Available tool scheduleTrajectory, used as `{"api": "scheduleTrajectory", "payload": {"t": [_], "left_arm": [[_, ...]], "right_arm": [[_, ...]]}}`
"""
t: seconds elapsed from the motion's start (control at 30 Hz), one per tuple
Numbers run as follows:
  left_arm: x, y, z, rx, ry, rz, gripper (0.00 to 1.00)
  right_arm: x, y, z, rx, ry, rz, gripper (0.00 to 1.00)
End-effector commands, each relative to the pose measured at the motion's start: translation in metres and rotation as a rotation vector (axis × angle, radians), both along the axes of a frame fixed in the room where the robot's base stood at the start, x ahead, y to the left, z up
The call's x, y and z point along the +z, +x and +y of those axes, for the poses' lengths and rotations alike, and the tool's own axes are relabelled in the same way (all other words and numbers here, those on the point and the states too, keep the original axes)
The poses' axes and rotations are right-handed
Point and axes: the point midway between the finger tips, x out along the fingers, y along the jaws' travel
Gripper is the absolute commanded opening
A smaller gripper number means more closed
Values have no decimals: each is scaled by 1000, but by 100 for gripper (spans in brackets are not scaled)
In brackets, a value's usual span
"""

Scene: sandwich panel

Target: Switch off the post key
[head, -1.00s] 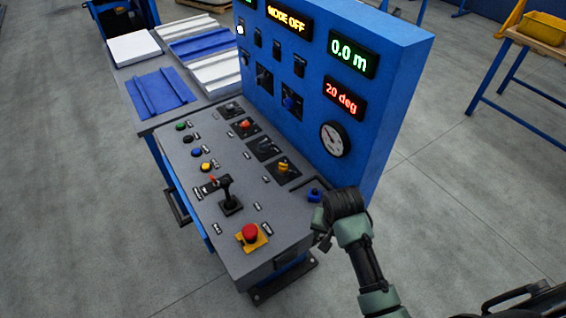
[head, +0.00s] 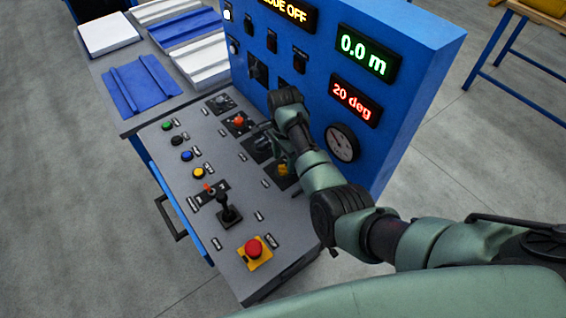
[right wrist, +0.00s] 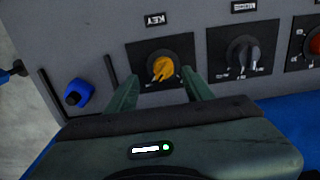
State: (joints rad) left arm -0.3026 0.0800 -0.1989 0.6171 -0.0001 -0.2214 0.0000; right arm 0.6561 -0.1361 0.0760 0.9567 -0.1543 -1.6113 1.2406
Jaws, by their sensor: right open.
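The key switch (right wrist: 161,68) is a yellow knob on a black square plate labelled KEY, seen upside down in the right wrist view. In the head view the yellow key switch (head: 284,169) is partly hidden by my right arm. My right gripper (right wrist: 161,76) is open, with one finger on each side of the knob in the picture; I cannot tell whether they touch it. My left gripper is not in view.
A black mode knob (right wrist: 242,54) sits beside the key, with a red knob (right wrist: 314,42) farther right. A blue knob (right wrist: 78,93) is on the other side. The upright blue panel (head: 410,75) stands close behind. A joystick (head: 229,205) and red emergency button (head: 254,248) are toward the front.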

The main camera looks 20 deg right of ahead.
Motion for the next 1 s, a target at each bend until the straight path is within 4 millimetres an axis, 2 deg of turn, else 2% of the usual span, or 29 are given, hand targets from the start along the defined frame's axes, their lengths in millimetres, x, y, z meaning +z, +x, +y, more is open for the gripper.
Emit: {"api": "scheduleTrajectory", "payload": {"t": [0.03,0.1,0.17,0.27,0.43,0.5,0.6,0.63,0.67,0.8,1.0], "left_arm": [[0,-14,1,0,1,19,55],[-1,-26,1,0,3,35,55],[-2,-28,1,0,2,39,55],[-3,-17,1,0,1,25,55],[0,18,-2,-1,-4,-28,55],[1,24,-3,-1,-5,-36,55],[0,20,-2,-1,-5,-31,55],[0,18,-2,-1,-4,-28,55],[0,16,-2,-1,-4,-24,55],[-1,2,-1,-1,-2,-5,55],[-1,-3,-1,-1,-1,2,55]], "right_arm": [[-9,0,-1,1,-1,3,52],[-20,0,-1,0,0,1,52],[-28,1,-1,0,0,0,52],[-38,0,-1,0,0,0,52],[-44,1,0,0,0,-2,52],[-44,1,0,0,0,-2,52],[-43,1,0,0,0,-2,52],[-43,1,0,0,0,-2,49],[-43,1,-1,0,0,-2,41],[-43,1,0,0,0,-2,2],[-43,1,-1,6,0,-2,0]]}}
